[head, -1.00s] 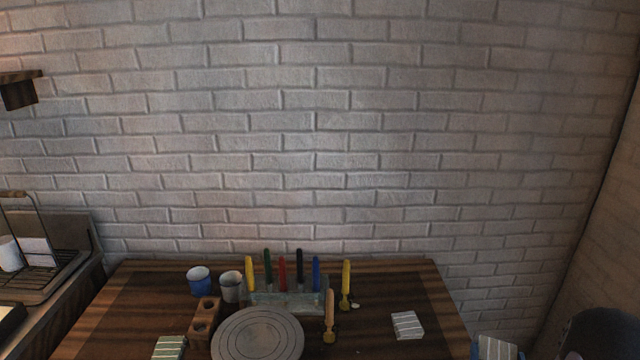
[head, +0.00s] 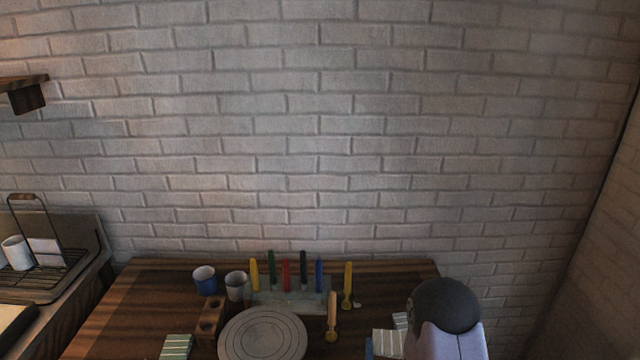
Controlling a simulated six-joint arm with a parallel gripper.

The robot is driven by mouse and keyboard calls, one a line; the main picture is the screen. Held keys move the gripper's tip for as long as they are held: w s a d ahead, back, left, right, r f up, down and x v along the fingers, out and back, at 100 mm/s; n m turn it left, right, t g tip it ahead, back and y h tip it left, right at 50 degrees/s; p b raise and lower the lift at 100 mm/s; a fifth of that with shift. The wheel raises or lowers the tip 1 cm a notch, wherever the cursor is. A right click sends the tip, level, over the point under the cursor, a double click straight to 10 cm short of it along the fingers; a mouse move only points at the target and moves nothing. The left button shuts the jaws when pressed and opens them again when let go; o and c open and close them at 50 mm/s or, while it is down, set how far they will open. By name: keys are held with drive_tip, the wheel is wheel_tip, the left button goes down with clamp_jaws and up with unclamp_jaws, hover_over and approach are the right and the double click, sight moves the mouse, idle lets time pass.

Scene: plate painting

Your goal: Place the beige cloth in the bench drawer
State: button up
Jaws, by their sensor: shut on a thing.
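My gripper (head: 371,347) is at the lower right of the head view, over the right part of the table, mostly hidden behind my own arm; a bluish edge of it shows. It is shut on a pale beige striped cloth (head: 388,343). Another pale striped cloth (head: 400,320) lies on the table behind it, mostly covered. A third striped cloth (head: 176,346), slightly greenish, lies at the table's front left. I cannot tell for sure from the colour which one is the task's beige cloth. The bench drawer is not in view.
The wooden table (head: 140,310) holds a round grey plate wheel (head: 262,335), a blue cup (head: 205,281), a grey cup (head: 236,286), a wooden block with holes (head: 210,320), a rack (head: 290,302) of coloured tools and two loose brushes (head: 332,315). A dish rack (head: 45,270) stands left.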

drive_tip(key=shift+a+r+y, duration=0.15)
drive_tip(key=shift+a+y, duration=0.15)
drive_tip(key=shift+a, duration=0.5)
